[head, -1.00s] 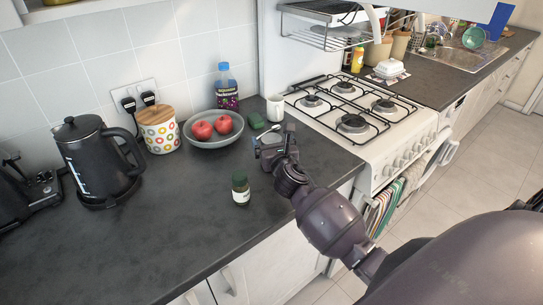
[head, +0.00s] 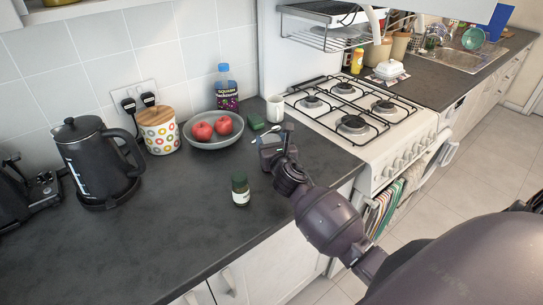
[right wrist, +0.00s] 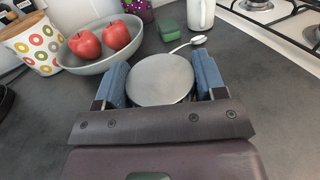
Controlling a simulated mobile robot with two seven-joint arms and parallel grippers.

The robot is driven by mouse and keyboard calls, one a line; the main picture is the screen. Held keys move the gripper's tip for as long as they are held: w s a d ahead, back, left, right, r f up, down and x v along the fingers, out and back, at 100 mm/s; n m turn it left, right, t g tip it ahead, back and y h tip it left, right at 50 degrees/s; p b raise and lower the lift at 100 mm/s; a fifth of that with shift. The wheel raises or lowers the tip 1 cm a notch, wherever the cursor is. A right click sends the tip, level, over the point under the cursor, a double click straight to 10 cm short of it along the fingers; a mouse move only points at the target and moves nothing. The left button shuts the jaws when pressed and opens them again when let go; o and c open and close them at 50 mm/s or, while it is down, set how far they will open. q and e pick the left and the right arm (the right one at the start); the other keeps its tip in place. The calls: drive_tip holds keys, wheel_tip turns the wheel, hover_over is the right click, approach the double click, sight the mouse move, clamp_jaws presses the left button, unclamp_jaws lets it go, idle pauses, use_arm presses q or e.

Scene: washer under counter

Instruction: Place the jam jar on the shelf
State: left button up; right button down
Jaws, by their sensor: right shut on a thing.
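The jam jar (right wrist: 162,80) shows in the right wrist view only as a round, flat silver-grey lid seen from above. My right gripper (right wrist: 162,82) has its two blue-padded fingers on either side of it and is shut on it. In the head view my right gripper (head: 270,152) is over the counter, in front of the fruit bowl and left of the stove; the jar is mostly hidden there. I cannot tell whether it touches the counter. A white shelf (head: 95,10) edge shows at the top left, on the tiled wall. My left gripper is not in view.
A green-lidded jar (head: 240,190) stands in front of my right gripper. Behind are a fruit bowl (head: 213,139), mug (head: 275,108), spoon (right wrist: 188,44), green sponge (head: 255,121), bottle (head: 227,90) and patterned canister (head: 159,133). A kettle (head: 97,165) is at left.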

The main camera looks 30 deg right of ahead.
wheel_tip(320, 180, up, 9)
drive_tip(key=shift+f+p, duration=0.2)
drive_tip(key=shift+p, duration=1.05)
wheel_tip(320, 180, up, 12)
drive_tip(key=p, duration=0.1)
drive_tip(key=shift+f, duration=0.2)
drive_tip(key=shift+w, duration=0.1)
